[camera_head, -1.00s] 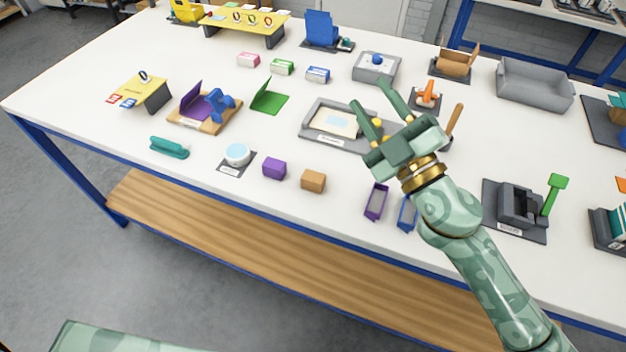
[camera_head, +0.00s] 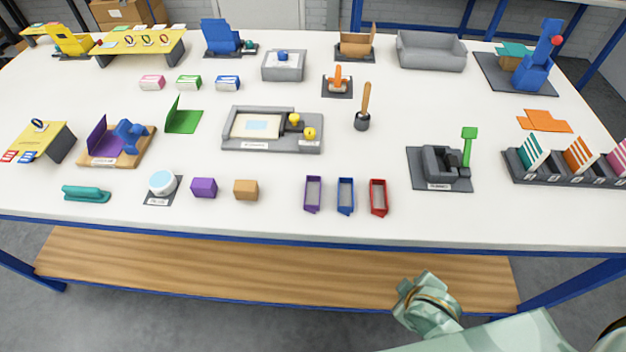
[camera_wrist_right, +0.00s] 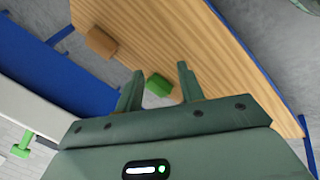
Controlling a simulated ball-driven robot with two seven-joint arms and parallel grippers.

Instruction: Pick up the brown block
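The brown block (camera_head: 246,190) sits on the white table near its front edge, just right of a purple block (camera_head: 204,187). Nothing touches it. My right arm is low at the bottom right of the head view, in front of the table and well away from the block. My right gripper's fingers do not show clearly there. In the right wrist view, my right gripper (camera_wrist_right: 159,88) has its two fingers apart with nothing held between them. My left gripper is in neither view.
A round pale-blue-topped item (camera_head: 162,182) stands left of the purple block. Purple (camera_head: 313,194), blue (camera_head: 346,195) and red (camera_head: 378,197) bins stand to the right. A grey tray (camera_head: 230,144) lies behind. The wooden shelf (camera_head: 200,265) runs below the tabletop.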

